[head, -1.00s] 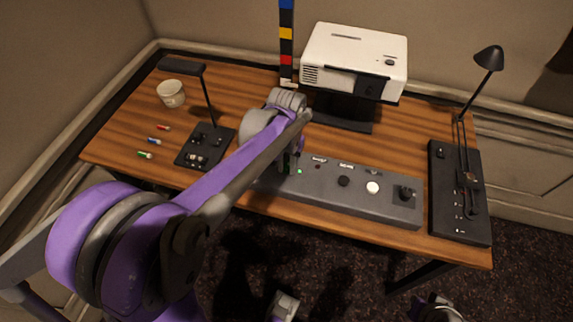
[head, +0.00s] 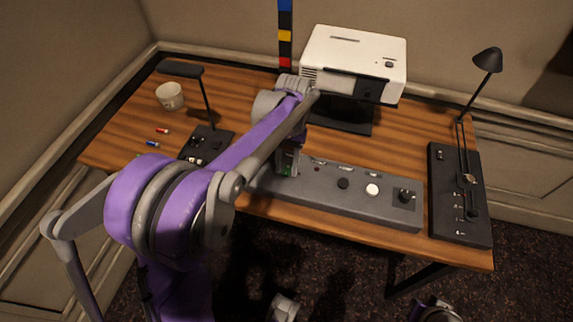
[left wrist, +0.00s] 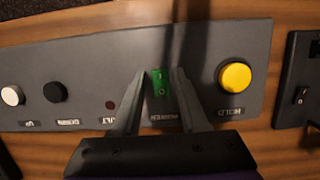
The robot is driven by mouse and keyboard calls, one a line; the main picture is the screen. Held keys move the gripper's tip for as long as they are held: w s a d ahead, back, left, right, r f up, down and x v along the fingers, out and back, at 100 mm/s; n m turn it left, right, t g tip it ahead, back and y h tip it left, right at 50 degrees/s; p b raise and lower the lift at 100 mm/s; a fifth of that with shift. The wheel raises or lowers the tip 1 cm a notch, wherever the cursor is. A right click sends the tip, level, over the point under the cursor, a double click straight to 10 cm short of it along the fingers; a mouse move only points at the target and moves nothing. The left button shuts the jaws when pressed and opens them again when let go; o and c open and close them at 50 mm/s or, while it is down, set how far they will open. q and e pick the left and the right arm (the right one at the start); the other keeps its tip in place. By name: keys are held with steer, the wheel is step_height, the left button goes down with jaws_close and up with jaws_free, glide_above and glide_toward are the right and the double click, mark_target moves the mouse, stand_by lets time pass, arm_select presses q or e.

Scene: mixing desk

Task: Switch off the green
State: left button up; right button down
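The green rocker switch (left wrist: 161,83) is set in the grey control panel (left wrist: 73,72), between a small dark red light (left wrist: 110,105) and a large yellow button (left wrist: 235,76). My left gripper (left wrist: 159,73) is open, with one fingertip on each side of the green switch in the left wrist view. I cannot tell whether the fingers touch it. In the head view, my left gripper (head: 288,168) points down at the panel, and a bit of green shows at its fingers. My right gripper does not show clearly; only parts of my body appear at the bottom edge.
The panel also carries a black button (head: 343,183), a white button (head: 372,190) and a dark knob (head: 405,195). A black lamp base (head: 460,222) stands at right, a white projector (head: 354,60) behind. A cup (head: 170,96) and pens lie left.

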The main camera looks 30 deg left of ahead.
mark_target(289, 166)
arm_select(q)
steer(key=shift+o, duration=0.7)
steer(key=p+v, duration=0.1)
steer(key=v, duration=0.9)
steer(key=shift+r, duration=0.45)
steer(key=shift+d+p, duration=0.1)
steer(key=shift+p, duration=0.2)
steer(key=s+d+m+t+p, duration=0.1)
steer(key=s+d+t+p, duration=0.2)
steer(key=s, duration=0.6)
steer(key=s+d+m+t+p, duration=0.1)
steer(key=s+d+t+p, duration=0.3)
steer(key=s, duration=0.4)
steer(key=shift+s+m+t+y+p, duration=0.4)
steer(key=shift+t+p, duration=0.3)
steer(key=shift+p, duration=0.25)
steer(key=shift+d+r, duration=0.1)
steer(key=shift+r, duration=0.05)
